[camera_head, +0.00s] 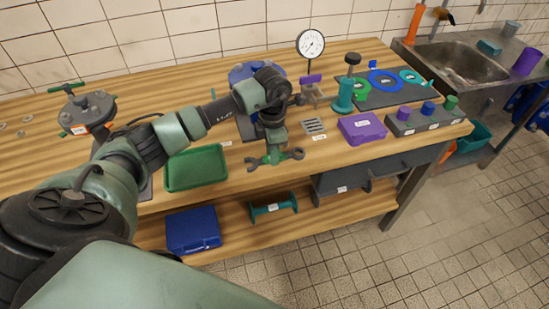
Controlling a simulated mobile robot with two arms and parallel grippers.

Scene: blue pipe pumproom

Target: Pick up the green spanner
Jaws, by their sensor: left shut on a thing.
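My left gripper (272,147) points down over the front edge of the wooden workbench, in the middle of the head view. It is shut on the green spanner (292,155). The spanner lies crosswise in the jaws, with a dark open end showing at the left and a ring-like end at the right. It appears to be held above the bench edge, though the exact gap is hard to tell. The middle of the spanner is hidden by the fingers. My right gripper is not in view.
A green tray (196,188) is left of the spanner. A slotted grey plate (314,126) and a purple box (362,129) lie to the right. A dial gauge (311,44) stands behind. The lower shelf holds a blue case (193,230). Tiled floor is clear at the right front.

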